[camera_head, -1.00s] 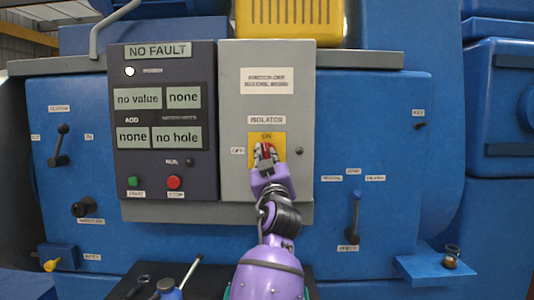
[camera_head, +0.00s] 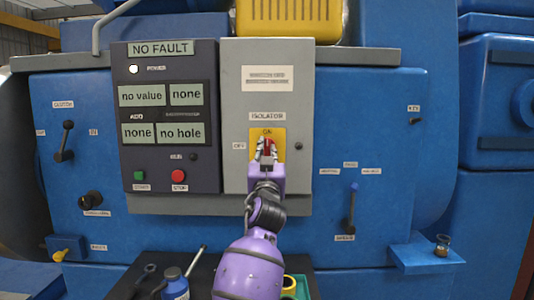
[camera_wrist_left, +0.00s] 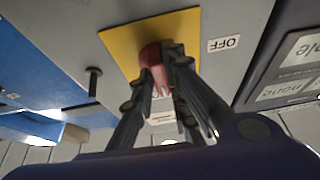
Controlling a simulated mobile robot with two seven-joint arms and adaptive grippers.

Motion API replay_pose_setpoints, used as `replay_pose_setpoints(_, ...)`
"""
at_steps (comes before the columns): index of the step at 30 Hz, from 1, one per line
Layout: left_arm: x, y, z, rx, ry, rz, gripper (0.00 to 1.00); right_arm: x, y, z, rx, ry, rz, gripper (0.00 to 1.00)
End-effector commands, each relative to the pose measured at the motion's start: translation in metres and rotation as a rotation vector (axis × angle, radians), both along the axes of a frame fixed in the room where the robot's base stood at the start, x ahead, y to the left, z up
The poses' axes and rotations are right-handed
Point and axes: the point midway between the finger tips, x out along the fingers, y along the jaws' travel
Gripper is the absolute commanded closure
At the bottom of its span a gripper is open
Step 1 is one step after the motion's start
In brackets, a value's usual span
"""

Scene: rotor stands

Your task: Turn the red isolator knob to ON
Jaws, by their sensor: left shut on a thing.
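The red isolator knob (camera_head: 268,147) sits on a yellow plate (camera_head: 279,133) on the grey isolator panel. "ON" is printed at the plate's top and an "OFF" label (camera_head: 239,146) is at its left. My left gripper (camera_head: 267,153) is shut on the knob, one finger on each side. In the left wrist view the knob (camera_wrist_left: 151,56) shows between the fingers (camera_wrist_left: 160,72). The fingers partly cover the knob, so its exact angle is hard to tell; it looks roughly upright. My right gripper is not in view.
The dark display panel (camera_head: 214,75) reads "NO FAULT", with a green button (camera_head: 139,175) and a red button (camera_head: 178,176) below. A small dark peg (camera_head: 299,146) stands right of the plate. A dark tray (camera_head: 128,282) with tools lies below.

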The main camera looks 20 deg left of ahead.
Motion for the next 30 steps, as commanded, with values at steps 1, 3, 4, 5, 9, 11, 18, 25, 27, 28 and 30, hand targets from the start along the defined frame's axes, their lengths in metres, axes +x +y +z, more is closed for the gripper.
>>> replay_pose_setpoints(1,0.001,0.0,-0.003,0.004,0.005,0.002,1.0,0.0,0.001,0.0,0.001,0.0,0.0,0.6)
replay_pose_setpoints(3,0.001,0.0,-0.003,0.004,0.005,0.002,0.85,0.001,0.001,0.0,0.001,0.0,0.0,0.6)
replay_pose_setpoints(4,0.001,0.0,-0.003,0.004,0.005,0.002,0.81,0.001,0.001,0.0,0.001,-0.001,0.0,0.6)
replay_pose_setpoints(5,0.001,0.0,-0.003,0.004,0.005,0.002,0.77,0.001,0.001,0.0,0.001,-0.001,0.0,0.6)
replay_pose_setpoints(9,0.0,0.0,-0.002,0.003,0.003,0.002,0.67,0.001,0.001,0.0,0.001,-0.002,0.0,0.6)
replay_pose_setpoints(11,0.0,0.0,-0.002,0.002,0.003,0.001,0.67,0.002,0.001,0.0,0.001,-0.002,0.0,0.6)
replay_pose_setpoints(18,-0.003,-0.001,-0.003,0.001,0.001,0.0,0.67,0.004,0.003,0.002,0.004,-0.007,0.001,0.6)
replay_pose_setpoints(25,-0.035,-0.01,-0.018,-0.001,0.003,0.0,0.67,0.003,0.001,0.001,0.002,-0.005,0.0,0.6)
replay_pose_setpoints(27,-0.05,-0.014,-0.024,-0.001,0.002,0.0,0.67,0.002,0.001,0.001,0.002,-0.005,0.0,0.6)
replay_pose_setpoints(28,-0.055,-0.016,-0.026,-0.001,0.002,0.0,0.67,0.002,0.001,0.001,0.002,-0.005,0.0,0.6)
replay_pose_setpoints(30,-0.069,-0.019,-0.032,-0.001,0.002,0.0,0.67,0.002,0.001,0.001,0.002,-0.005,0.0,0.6)
